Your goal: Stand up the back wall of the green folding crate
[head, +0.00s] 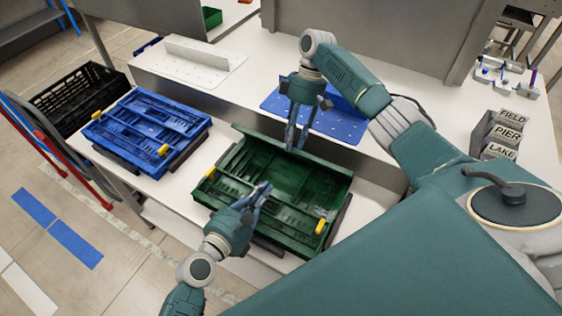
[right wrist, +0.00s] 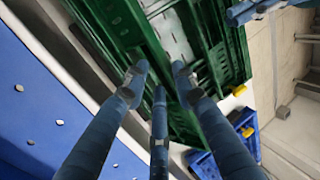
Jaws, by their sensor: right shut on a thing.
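The green folding crate (head: 228,190) lies mostly folded on the white conveyor bench, with yellow latches at its left and right ends. Its back wall (head: 325,168) runs along the far side; its upper edge looks a little raised, though its exact tilt is unclear. My right gripper (head: 294,146) points down at the middle of that edge and is shut on it. In the right wrist view the green wall edge (right wrist: 158,58) passes between the fingers (right wrist: 160,85). My left gripper (head: 263,190) is over the crate's front part; its finger gap is unclear.
A blue folded crate (head: 112,140) lies to the left on the bench. A blue perforated plate (head: 340,127) is behind the green crate, a white one (head: 200,70) further left. A black crate (head: 75,95) stands far left. Labelled blocks (head: 508,133) stand at right.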

